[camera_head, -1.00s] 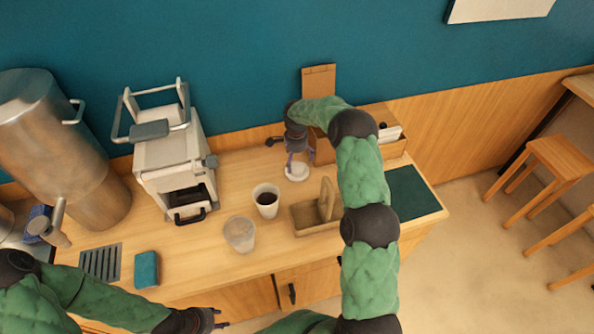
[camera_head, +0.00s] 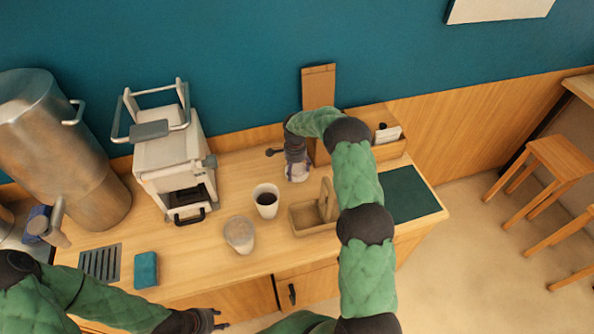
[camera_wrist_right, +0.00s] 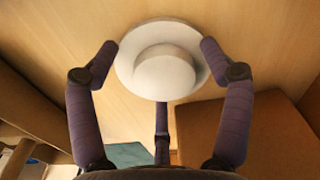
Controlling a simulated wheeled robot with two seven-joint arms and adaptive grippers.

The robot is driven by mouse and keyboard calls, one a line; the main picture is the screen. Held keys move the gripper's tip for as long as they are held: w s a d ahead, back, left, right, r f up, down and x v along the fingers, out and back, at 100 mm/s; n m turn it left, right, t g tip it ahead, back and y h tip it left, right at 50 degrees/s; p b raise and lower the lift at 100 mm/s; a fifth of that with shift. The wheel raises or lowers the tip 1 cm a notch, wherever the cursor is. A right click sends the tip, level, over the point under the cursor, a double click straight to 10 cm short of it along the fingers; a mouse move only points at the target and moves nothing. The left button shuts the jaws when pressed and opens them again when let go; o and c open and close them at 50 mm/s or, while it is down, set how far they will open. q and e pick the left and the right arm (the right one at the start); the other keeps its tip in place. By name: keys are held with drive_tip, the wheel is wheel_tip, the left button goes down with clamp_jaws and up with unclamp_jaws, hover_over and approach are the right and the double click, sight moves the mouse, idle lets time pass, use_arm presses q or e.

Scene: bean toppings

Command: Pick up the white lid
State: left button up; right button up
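The white lid (camera_head: 300,178) lies on the wooden counter, right of the coffee cup and partly hidden by my right gripper (camera_head: 297,170). In the right wrist view the lid (camera_wrist_right: 162,72) is round, with a raised middle and a wide brim. The fingers of my right gripper (camera_wrist_right: 158,50) are spread around it, one on each side close to the brim and a third below. I see no firm grip on it. My left gripper (camera_head: 216,320) is at the bottom of the head view, empty, in front of the counter; its opening is too small to judge.
A cup of dark coffee (camera_head: 266,201) and a clear cup (camera_head: 240,234) stand left of the lid. A wooden carrier (camera_head: 309,219) is close to my right forearm. A white machine (camera_head: 170,165) stands further left. A teal cloth (camera_head: 145,270) lies near the front edge.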

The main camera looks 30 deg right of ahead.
drive_tip(key=shift+s+a+f, duration=0.15)
drive_tip(key=shift+a+f, duration=0.05)
drive_tip(key=shift+f, duration=0.05)
drive_tip(key=shift+c, duration=0.4)
